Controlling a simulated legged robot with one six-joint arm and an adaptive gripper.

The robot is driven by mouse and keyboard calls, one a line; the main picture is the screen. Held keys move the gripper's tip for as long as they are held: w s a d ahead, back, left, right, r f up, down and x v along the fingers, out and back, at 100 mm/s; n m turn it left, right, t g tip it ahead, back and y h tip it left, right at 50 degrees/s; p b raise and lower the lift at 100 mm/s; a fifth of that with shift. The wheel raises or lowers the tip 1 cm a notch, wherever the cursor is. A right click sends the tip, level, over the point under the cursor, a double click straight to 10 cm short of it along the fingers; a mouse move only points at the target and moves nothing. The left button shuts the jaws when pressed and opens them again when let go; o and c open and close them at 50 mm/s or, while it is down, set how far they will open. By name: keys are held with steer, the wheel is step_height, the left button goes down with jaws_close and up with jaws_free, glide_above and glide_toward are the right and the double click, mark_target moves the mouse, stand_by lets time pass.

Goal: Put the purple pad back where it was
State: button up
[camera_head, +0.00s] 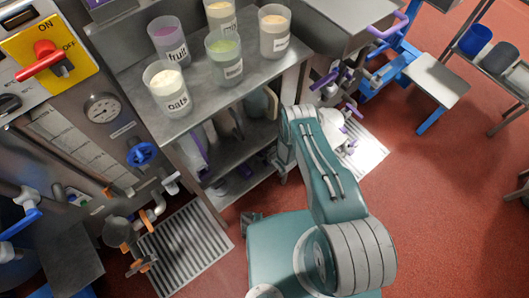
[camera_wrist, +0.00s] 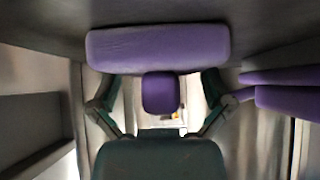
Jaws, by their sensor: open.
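In the wrist view a wide purple pad (camera_wrist: 158,46) lies across the upper middle, under a dark surface. A smaller purple block (camera_wrist: 160,94) shows just below its middle and looks like its handle. My gripper (camera_wrist: 161,80) is open, with one finger on each side of this block and a visible gap on both sides. The fingertips reach up to the wide pad's lower edge; I cannot tell whether they touch it. In the head view my arm reaches into the open shelf under the bench, and the gripper and pad are hidden.
More purple pads (camera_wrist: 290,98) are close on the right in the wrist view. The bench top (camera_head: 215,82) above the shelf holds several labelled cups, including an oats cup (camera_head: 168,90). A lower shelf (camera_head: 240,180) lies beneath. Red floor at right is mostly free.

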steer(key=shift+a+r, duration=0.1)
steer(key=shift+s+r, duration=0.15)
steer(key=v, duration=1.1)
steer(key=shift+s+d+r, duration=0.2)
steer(key=shift+d, duration=0.05)
